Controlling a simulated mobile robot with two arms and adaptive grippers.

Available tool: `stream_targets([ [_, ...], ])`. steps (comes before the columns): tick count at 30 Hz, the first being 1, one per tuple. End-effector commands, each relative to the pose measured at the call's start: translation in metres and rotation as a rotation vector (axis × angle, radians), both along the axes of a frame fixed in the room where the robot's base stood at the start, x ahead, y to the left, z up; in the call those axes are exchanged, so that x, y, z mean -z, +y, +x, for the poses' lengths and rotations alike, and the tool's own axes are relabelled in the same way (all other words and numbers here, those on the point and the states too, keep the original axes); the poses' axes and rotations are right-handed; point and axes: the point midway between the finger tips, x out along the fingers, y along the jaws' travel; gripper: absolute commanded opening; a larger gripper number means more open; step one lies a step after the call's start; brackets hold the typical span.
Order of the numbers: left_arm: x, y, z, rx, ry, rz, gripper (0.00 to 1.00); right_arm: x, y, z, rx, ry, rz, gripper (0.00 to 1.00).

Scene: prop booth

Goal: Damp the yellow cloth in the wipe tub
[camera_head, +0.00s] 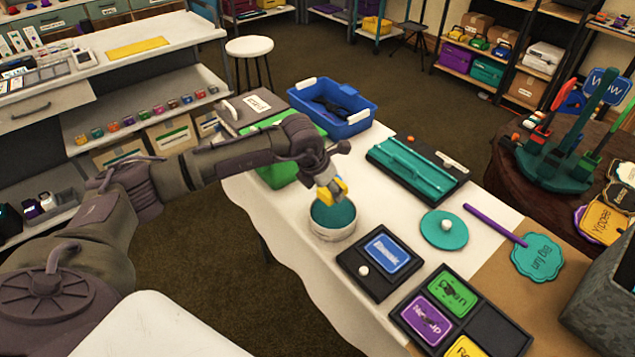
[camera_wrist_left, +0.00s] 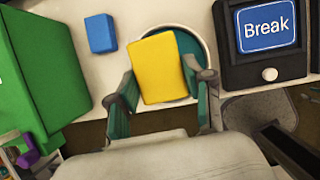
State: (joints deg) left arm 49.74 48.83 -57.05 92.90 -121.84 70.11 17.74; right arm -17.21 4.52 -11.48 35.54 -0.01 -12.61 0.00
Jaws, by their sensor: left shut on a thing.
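The wipe tub (camera_head: 333,233) is a round white tub with a teal inside, standing on the white table. My left gripper (camera_head: 331,188) is just above its far rim, pointing down. It is shut on the yellow cloth (camera_head: 340,187), a small yellow block-like piece. In the left wrist view the cloth (camera_wrist_left: 160,68) sits between the two fingers of the gripper (camera_wrist_left: 163,80) and covers much of the tub's opening (camera_wrist_left: 204,50). I cannot tell whether the cloth touches the inside of the tub. My right gripper is not in view.
A blue block (camera_wrist_left: 101,33) and a green box (camera_wrist_left: 35,60) lie left of the tub in the wrist view. A "Break" sign case (camera_head: 360,280), teal disc (camera_head: 444,231), teal-topped case (camera_head: 418,167) and blue crate (camera_head: 330,108) stand around it on the table.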

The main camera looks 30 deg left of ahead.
Motion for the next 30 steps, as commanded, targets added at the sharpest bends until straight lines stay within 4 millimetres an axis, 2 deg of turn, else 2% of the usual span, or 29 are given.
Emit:
stream_targets([
  [9,-0.002,-0.003,0.0,0.0,0.0,0.0,0.25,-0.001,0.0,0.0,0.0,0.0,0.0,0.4],
  [10,-0.002,-0.003,0.0,0.0,0.0,0.0,0.48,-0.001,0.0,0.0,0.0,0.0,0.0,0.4],
  [14,-0.002,-0.003,0.0,0.0,0.0,0.0,0.26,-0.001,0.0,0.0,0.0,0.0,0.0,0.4],
  [15,-0.002,-0.003,0.0,0.0,0.0,0.0,0.23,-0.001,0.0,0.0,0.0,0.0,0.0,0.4],
  [23,0.006,-0.003,-0.001,0.0,0.0,0.0,0.23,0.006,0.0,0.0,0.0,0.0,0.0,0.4],
  [30,0.028,-0.005,-0.002,-0.001,0.0,-0.001,0.23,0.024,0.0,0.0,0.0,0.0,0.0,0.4],
])
